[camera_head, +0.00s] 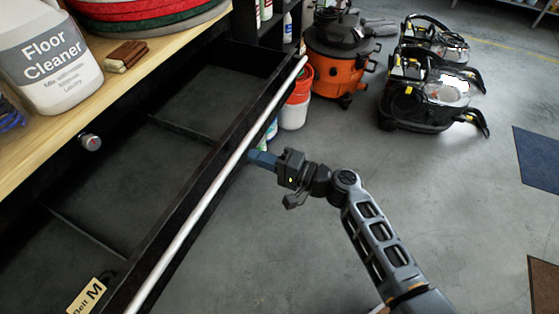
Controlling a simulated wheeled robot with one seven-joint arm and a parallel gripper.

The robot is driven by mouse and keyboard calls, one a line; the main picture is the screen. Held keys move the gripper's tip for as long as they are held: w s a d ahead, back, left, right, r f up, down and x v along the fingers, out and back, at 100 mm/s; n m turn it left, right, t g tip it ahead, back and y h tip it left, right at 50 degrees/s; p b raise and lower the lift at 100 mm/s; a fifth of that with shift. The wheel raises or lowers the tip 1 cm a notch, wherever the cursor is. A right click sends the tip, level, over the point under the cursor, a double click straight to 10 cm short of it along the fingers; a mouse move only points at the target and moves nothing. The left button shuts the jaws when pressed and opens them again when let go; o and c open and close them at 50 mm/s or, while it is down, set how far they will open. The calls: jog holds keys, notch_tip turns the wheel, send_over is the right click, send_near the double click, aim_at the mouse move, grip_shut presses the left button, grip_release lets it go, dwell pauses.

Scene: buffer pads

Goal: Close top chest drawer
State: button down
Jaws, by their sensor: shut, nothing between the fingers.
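The top chest drawer (198,183) is black and stands pulled out from under the wooden top, with a long silver handle bar (222,179) along its front. Dividers split its inside into compartments. My gripper (252,158) is shut, with bluish fingers, and is at the outer side of the drawer front, right of the handle bar. The fingertips are close to the drawer front; I cannot tell whether they touch it. A beige label marked M (88,296) shows at the drawer's near end.
A floor cleaner jug (48,62), a brown block (125,56) and stacked round pads (140,18) are on the wooden top. An orange vacuum (340,55), a red-and-white bucket (295,104) and black machines (430,85) stand on the floor beyond. The floor at right is mostly clear.

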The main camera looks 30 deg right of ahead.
jog(key=shift+x, duration=1.3)
jog(key=b+x, duration=1.6)
jog(key=x, duration=1)
jog(key=shift+a+f+b, duration=0.15)
jog(key=shift+f+b, duration=0.05)
jog(key=shift+b, duration=0.1)
jog(key=shift+w+a+r+b, duration=0.1)
jog(key=shift+w+a+b, duration=0.2)
jog(key=shift+w, duration=0.15)
jog(key=shift+w+a+r, duration=0.1)
jog(key=shift+r, duration=0.2)
